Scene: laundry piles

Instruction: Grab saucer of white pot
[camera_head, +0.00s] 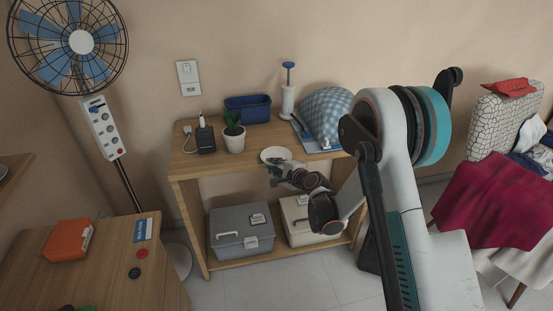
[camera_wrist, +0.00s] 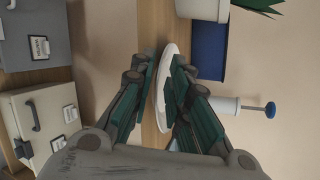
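The saucer (camera_head: 276,154) is a white round dish near the front edge of the wooden shelf top, right of the white pot (camera_head: 234,142) and apart from it. The white pot holds a green plant. My gripper (camera_head: 273,172) is at the saucer's front edge. In the wrist view, turned sideways, my gripper (camera_wrist: 165,78) has its fingers apart with the rim of the saucer (camera_wrist: 160,116) between them. A gap shows beside the left finger; contact at the right finger is unclear. The white pot (camera_wrist: 203,8) is at the top.
A blue bin (camera_head: 248,109), a white pump bottle (camera_head: 288,101) and a checkered dome (camera_head: 325,112) stand behind on the shelf top (camera_head: 205,165). A black charger (camera_head: 205,140) is left of the pot. Grey and cream boxes sit on the lower shelf.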

